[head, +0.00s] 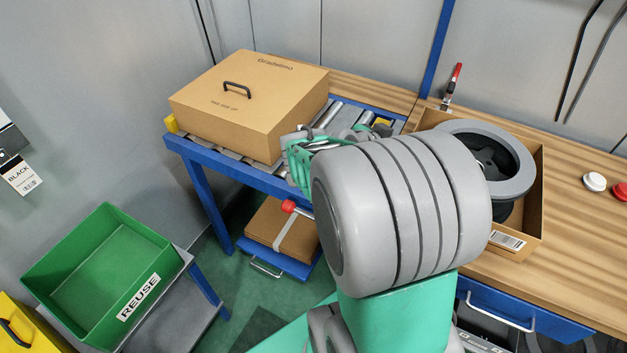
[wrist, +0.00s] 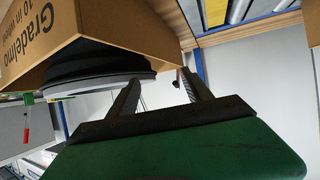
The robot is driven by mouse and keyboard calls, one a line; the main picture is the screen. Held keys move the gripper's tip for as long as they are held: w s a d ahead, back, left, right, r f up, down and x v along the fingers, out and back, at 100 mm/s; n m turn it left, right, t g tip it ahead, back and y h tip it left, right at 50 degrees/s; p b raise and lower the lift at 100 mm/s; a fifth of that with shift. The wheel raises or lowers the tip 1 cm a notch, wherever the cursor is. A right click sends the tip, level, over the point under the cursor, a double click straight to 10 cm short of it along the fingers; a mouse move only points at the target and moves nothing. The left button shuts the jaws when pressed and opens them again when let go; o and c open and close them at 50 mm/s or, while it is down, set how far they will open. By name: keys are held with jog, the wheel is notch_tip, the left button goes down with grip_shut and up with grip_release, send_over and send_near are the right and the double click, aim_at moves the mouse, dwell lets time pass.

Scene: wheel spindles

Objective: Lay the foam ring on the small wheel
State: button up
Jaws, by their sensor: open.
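A grey ring (head: 524,165), which looks like the foam ring, lies flat on top of a black wheel (head: 487,157) in the head view. The wheel stands in an open cardboard box on the bench. The wrist view shows them inverted: the pale ring (wrist: 105,86) against the black wheel (wrist: 95,62). My gripper (wrist: 163,75) is open, its two fingers apart with nothing seen between them. It is clear of the ring. In the head view my own arm hides most of the gripper and part of the box.
The open box (head: 535,205) stands on the wooden bench (head: 580,240). A closed carton (head: 240,105) sits on the roller conveyor (head: 345,112) at left. A red-handled clamp (head: 453,82) stands behind the open box. White (head: 594,181) and red (head: 621,190) knobs are at right. A green REUSE bin (head: 100,265) stands lower left.

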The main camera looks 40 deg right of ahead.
jog(key=w+a+f+n+t+y, duration=0.1)
jog(key=w+a+f+n+y, duration=0.3)
jog(key=a, duration=0.9)
jog(key=w+a+f+n+t+y, duration=0.15)
jog(key=a+n+y, duration=0.45)
jog(key=a, duration=0.7)
jog(key=s+a+n+y, duration=0.1)
jog(key=s+a+n, duration=0.1)
jog(key=a, duration=0.3)
jog(key=s+a+r+n+g+y, duration=0.1)
jog(key=s+a+n, duration=0.2)
jog(key=a, duration=0.3)
jog(key=shift+s+a+r+n+y, duration=0.15)
jog(key=shift+s+r+n+y, duration=0.2)
jog(key=shift+n, duration=0.35)
